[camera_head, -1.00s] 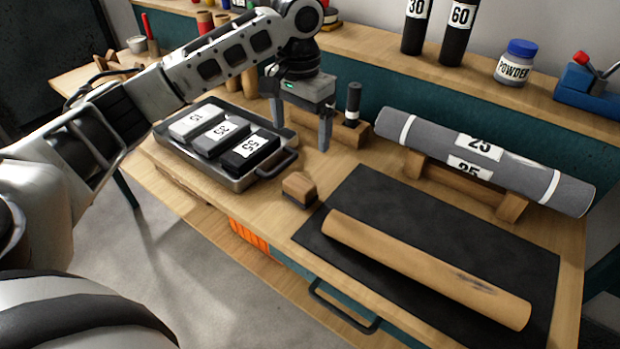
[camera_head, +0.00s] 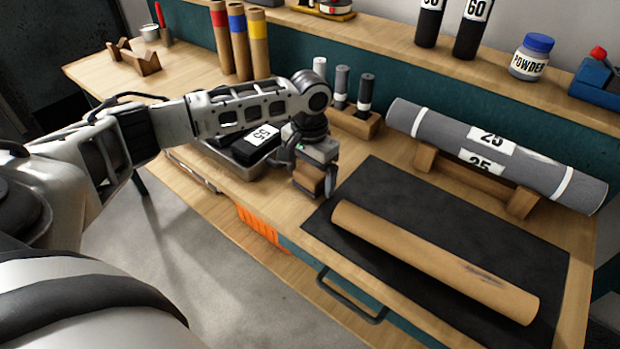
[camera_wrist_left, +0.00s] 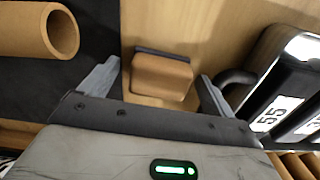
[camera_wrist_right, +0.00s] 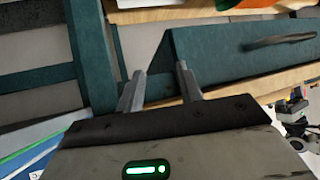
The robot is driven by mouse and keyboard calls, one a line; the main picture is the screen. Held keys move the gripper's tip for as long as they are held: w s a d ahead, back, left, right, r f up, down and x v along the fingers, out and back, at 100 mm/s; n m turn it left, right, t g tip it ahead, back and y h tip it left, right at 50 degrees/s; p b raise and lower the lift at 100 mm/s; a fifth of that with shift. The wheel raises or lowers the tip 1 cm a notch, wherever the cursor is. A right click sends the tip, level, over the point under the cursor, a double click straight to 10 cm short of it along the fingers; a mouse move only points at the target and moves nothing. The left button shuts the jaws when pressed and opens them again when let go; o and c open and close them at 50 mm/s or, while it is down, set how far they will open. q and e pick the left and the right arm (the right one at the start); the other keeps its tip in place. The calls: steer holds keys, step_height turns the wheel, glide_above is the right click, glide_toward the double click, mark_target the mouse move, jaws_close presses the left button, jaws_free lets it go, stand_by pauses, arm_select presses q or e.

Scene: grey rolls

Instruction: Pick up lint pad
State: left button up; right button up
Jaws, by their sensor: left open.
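The lint pad, a small wooden block (camera_head: 308,179) with a dark pad side, stands on the bench by the left edge of the black mat. My left gripper (camera_head: 315,182) is over it, pointing down, with its fingers on either side. In the left wrist view the lint pad (camera_wrist_left: 162,78) lies between the open fingers, with a gap on each side, and is not held. My right gripper (camera_wrist_right: 160,72) shows only in its own wrist view. Its fingers are apart with nothing between them, near a teal drawer front with a handle.
A brown tube (camera_head: 435,262) lies on the black mat (camera_head: 345,190). A tray (camera_head: 243,158) with numbered blocks sits just left of my left gripper, partly hidden by my arm. A grey roll (camera_head: 500,155) rests on a wooden cradle behind the mat. Small cylinders stand in a wooden holder (camera_head: 355,124).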

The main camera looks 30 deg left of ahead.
mark_target(309, 173)
arm_select(q)
steer(key=shift+f, duration=0.15)
steer(key=shift+c, duration=0.3)
steer(key=c, duration=1)
steer(key=shift+r, duration=0.65)
steer(key=r, duration=0.2)
steer(key=shift+s+r, duration=0.2)
steer(key=shift+r, duration=0.1)
steer(key=s+r, duration=0.3)
steer(key=s, duration=0.1)
steer(key=s+r, duration=0.3)
steer(key=s, duration=0.2)
steer(key=s+r, duration=0.3)
steer(key=s, duration=0.1)
steer(key=shift+s+a+r+p, duration=0.1)
steer(key=shift+s+a+p, duration=0.15)
steer(key=shift+s+p, duration=0.05)
steer(key=shift+o, duration=0.5)
